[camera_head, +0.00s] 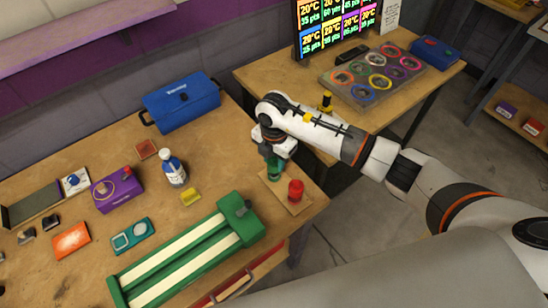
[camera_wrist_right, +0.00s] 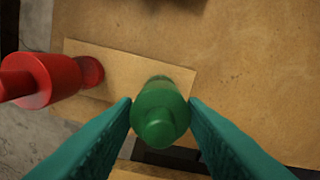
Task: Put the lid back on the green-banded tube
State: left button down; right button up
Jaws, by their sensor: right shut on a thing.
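My right gripper (camera_head: 273,161) points down over a small wooden plate (camera_head: 292,205) near the table's right edge. In the right wrist view its teal fingers (camera_wrist_right: 160,122) are shut on a green round piece (camera_wrist_right: 160,104) with a narrower knob on top. The green piece is over or on the plate; whether it touches the wood cannot be told. A red piece (camera_head: 295,190) of similar form stands beside it on the plate, and shows at left in the right wrist view (camera_wrist_right: 40,78). No green band can be made out. My left gripper is not in view.
A green-framed slot track (camera_head: 190,262) lies in front. Bare tabletop (camera_head: 225,160) lies between bottle and gripper.

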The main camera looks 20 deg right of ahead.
jog(key=o, duration=1.5)
jog(key=shift+r+p, duration=2.7)
jog(key=shift+r, duration=0.85)
jog(key=shift+c, duration=0.6)
grip_shut()
